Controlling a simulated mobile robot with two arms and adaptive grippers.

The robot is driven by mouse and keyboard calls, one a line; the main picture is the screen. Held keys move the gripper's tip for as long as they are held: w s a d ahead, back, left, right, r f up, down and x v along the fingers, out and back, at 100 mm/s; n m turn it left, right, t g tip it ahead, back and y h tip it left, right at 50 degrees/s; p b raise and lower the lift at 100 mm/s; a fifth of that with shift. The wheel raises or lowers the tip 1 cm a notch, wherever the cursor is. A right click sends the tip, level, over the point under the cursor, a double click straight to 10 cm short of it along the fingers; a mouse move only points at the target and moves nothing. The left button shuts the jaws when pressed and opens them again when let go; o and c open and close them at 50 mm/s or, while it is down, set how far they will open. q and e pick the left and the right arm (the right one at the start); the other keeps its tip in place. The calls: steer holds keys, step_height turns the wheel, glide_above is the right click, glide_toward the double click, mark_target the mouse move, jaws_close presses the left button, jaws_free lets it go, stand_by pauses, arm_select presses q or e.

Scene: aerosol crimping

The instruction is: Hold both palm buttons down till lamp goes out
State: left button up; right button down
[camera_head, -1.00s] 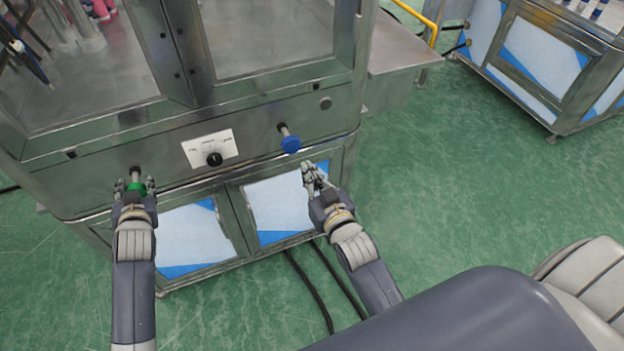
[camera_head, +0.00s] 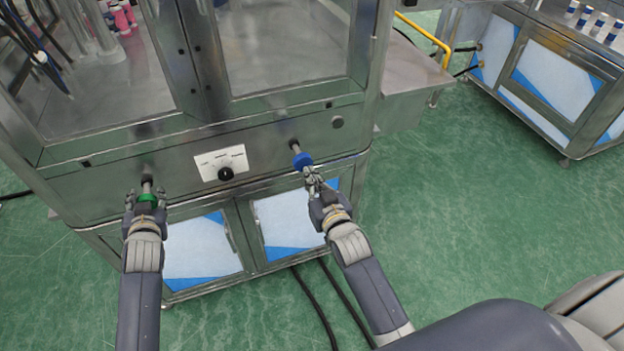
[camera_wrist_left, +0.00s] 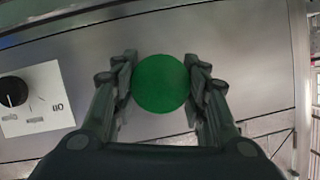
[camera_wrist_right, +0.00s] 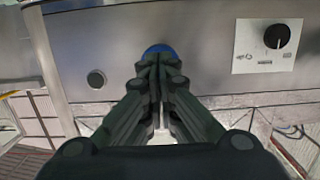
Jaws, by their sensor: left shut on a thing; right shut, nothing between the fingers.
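The green palm button (camera_head: 148,198) stands out on a stem from the left of the steel front panel. My left gripper (camera_head: 146,203) is shut on its cap, and the left wrist view shows the green disc (camera_wrist_left: 161,84) between the fingers. The blue palm button (camera_head: 302,160) stands out on a stem further right on the panel. My right gripper (camera_head: 314,182) is shut and empty, its fingertips just in front of the blue cap. In the right wrist view the fingers (camera_wrist_right: 160,62) cover most of the blue button (camera_wrist_right: 158,49). I cannot tell whether they touch. No lit lamp is discernible.
A white plate with a black knob (camera_head: 226,174) sits between the buttons. A small round fitting (camera_head: 337,122) is on the panel's right. Cabinet doors (camera_head: 290,218) lie below. Black cables (camera_head: 318,305) run over the green floor, which is open to the right.

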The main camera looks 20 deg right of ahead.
mark_target(304, 162)
steer(key=shift+w, duration=1.45)
arm_select(q)
steer(key=shift+w, duration=0.1)
steer(key=shift+w+r, duration=0.1)
steer(key=shift+w, duration=0.35)
arm_select(e)
steer(key=shift+w+r, duration=0.1)
steer(key=shift+w, duration=0.45)
arm_select(q)
steer(key=shift+r, duration=0.1)
arm_select(e)
steer(key=shift+r, duration=0.1)
arm_select(q)
steer(key=shift+w+r, duration=0.1)
steer(key=shift+r, duration=0.25)
arm_select(e)
steer(key=shift+r, duration=0.3)
stand_by(0.5)
arm_select(q)
steer(key=shift+w+f, duration=0.15)
steer(key=shift+w, duration=0.05)
arm_select(e)
steer(key=shift+s+f, duration=0.25)
steer(key=shift+s, duration=0.7)
steer(key=shift+s+f, duration=0.2)
steer(key=shift+s, duration=1.2)
